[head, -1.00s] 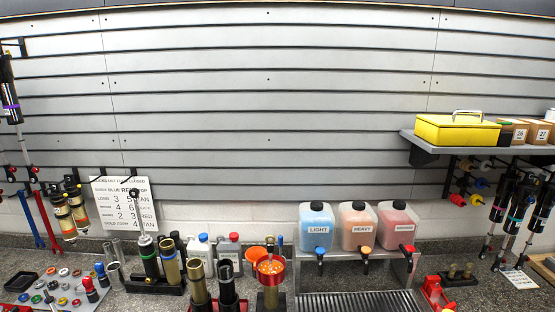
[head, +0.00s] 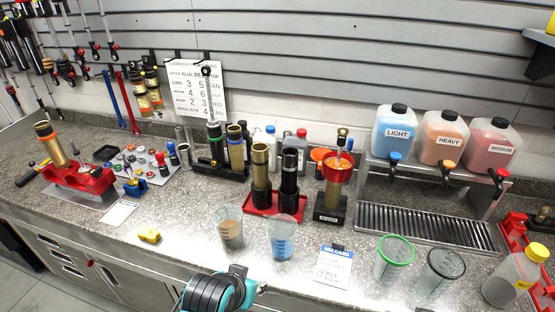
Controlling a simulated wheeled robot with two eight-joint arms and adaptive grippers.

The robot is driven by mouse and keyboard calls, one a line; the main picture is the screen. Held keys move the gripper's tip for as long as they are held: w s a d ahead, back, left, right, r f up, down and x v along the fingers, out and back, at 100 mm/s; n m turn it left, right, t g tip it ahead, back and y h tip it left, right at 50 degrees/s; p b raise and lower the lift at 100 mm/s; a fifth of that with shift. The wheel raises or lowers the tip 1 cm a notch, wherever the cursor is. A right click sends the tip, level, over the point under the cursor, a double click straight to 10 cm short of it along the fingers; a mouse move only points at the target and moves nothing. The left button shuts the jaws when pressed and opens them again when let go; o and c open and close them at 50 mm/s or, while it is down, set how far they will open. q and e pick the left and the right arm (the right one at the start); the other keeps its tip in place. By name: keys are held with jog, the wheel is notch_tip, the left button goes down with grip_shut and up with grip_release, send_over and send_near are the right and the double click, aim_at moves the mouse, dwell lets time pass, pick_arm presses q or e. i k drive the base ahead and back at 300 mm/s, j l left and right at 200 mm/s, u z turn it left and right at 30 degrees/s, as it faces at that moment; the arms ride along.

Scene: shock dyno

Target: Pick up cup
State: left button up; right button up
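Several clear cups stand upright along the front of the bench. One cup (head: 230,231) holds brown liquid, and beside it to the right a cup (head: 282,242) holds blue liquid. Further right are a cup with a green rim (head: 394,262) and a cup with a dark rim (head: 442,274); I cannot tell what these two hold. I make out no fingertips of either gripper.
A black and teal ribbed thing (head: 218,292) is at the bottom edge; I cannot tell what it is. A white card (head: 334,266) lies between the cup pairs. A bottle (head: 514,276) stands at right. A red tray (head: 273,206) with tubes and a drip tray (head: 425,226) are behind.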

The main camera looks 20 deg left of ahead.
aim_at(227, 219)
jog(key=i+j, duration=0.1)
jog(key=j, duration=0.35)
jog(key=i+j, duration=0.1)
jog(key=j, duration=0.35)
jog(key=i+j, duration=0.15)
jog(key=j, duration=0.3)
